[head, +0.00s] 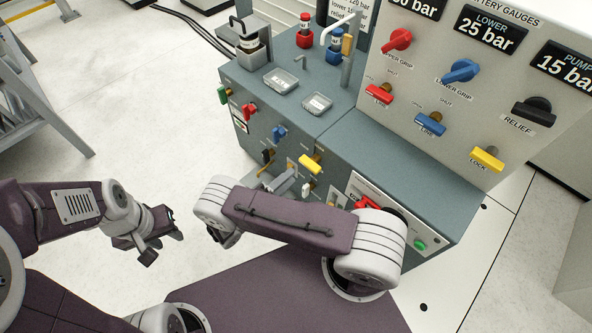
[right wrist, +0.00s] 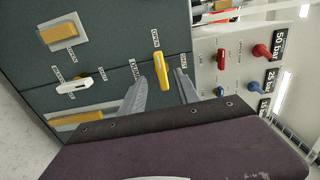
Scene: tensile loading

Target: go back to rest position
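My left gripper (head: 160,236) hangs over bare floor at the left in the head view, clear of the bench, its fingers apart and empty. My right arm reaches across the front of the bench. My right gripper (right wrist: 163,83) shows two grey fingers standing apart in the right wrist view, with nothing held between them. They point at the bench's front panel, near a yellow lever (right wrist: 160,58); whether they touch it I cannot tell. The yellow lever also shows in the head view (head: 311,163).
The blue-grey bench (head: 405,165) carries a gauge panel (head: 440,105) with coloured knobs. A grey metal frame (head: 45,100) stands at the left. The floor between is free.

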